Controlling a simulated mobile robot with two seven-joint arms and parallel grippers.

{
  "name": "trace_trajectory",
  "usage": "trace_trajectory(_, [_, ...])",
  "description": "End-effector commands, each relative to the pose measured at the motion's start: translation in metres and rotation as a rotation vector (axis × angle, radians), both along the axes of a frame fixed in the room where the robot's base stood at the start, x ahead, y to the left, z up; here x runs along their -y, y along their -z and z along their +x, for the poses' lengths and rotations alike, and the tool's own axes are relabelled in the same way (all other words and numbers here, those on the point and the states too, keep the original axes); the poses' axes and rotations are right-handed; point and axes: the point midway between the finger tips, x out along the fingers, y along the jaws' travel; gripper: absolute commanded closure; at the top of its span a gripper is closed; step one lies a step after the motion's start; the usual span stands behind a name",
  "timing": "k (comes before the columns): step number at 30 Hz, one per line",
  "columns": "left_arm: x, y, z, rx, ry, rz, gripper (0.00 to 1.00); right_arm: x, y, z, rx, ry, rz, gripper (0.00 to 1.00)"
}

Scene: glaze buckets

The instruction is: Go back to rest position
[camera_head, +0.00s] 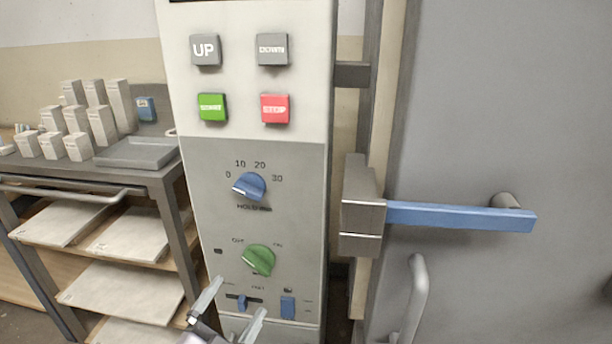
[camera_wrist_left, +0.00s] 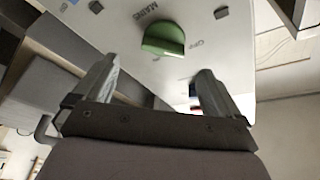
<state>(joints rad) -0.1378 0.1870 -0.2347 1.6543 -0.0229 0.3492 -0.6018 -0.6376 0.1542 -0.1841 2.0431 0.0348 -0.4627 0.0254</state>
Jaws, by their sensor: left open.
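My left gripper (camera_head: 240,296) is at the bottom of the head view, in front of the lower control panel (camera_head: 205,190). Its two fingers are apart with nothing between them. In the left wrist view the open left gripper (camera_wrist_left: 157,68) faces the panel, and a green knob (camera_wrist_left: 163,38) shows just beyond the gap between the fingertips. The green knob (camera_head: 259,260) also shows in the head view, a little above the fingers. The gripper looks apart from it. My right gripper is not in view.
A blue dial (camera_head: 250,186), several push buttons and small blue switches (camera_head: 288,307) are on the panel. A grey door (camera_head: 500,110) with a blue lever handle (camera_head: 455,215) stands at right. A cart (camera_head: 165,178) with grey blocks, a tray and shelves of boards stands at left.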

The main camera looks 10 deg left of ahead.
Motion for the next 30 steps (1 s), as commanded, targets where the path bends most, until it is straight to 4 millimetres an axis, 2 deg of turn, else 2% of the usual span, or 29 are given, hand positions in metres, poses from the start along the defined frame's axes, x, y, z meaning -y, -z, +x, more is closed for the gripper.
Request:
trace_trajectory(5, [-0.002,0.045,-0.034,-0.278,-0.012,-0.145,0.02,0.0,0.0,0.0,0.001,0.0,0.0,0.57])
trace_trajectory(9, [-0.005,0.09,-0.082,-0.591,-0.061,-0.318,0.02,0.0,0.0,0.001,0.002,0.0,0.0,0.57])
trace_trajectory(12, [-0.007,0.114,-0.118,-0.787,-0.117,-0.432,0.02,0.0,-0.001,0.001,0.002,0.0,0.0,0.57])
trace_trajectory(17, [-0.01,0.142,-0.18,-1.066,-0.232,-0.596,0.02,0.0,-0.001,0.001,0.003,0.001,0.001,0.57])
trace_trajectory(18, [-0.012,0.12,-0.174,-1.043,-0.226,-0.587,0.02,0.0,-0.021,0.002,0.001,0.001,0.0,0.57])
trace_trajectory(24, [-0.016,0.082,-0.175,-1.031,-0.232,-0.572,0.02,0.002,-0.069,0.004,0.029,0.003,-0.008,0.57])
trace_trajectory(30, [-0.02,0.048,-0.178,-1.022,-0.24,-0.56,0.02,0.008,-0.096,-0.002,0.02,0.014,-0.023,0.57])
